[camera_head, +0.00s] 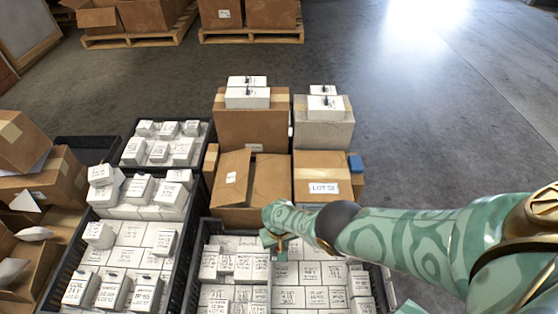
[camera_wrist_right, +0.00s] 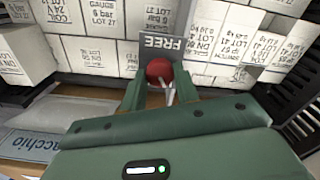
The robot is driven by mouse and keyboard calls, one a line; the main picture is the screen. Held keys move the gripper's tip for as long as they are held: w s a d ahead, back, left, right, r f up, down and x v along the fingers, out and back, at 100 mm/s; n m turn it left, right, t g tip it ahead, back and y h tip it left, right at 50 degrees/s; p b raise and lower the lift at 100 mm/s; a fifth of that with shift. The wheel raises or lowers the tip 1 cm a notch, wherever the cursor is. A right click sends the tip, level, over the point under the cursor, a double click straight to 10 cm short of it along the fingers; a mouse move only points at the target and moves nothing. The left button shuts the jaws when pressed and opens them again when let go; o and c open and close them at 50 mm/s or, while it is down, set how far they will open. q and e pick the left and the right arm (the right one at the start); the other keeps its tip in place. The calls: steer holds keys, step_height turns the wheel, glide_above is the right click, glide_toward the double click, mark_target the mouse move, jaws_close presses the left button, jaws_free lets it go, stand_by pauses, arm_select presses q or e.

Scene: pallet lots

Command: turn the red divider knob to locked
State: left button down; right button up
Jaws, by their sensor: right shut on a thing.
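The red divider knob (camera_wrist_right: 158,69) shows in the right wrist view as a round red ball with a pale grey stem or pointer below it. A grey plate (camera_wrist_right: 155,46) lettered FREE, upside down in this view, stands right behind it. The green fingers of my right gripper (camera_wrist_right: 159,88) are on both sides of the knob, shut on it. In the head view my right gripper (camera_head: 275,246) reaches down over the front crate of white boxes, and the knob is hidden there. My left gripper is in neither view.
The front black crate (camera_head: 192,277) is packed with white lettered boxes. More black crates (camera_head: 72,245) stand to the left. Brown cartons (camera_head: 250,185) stand behind the gripper. Open floor (camera_head: 430,130) lies at the right.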

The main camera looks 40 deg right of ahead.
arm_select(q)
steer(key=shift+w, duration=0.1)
arm_select(e)
steer(key=shift+m, duration=0.4)
steer(key=o, duration=1)
steer(key=shift+c, duration=0.2)
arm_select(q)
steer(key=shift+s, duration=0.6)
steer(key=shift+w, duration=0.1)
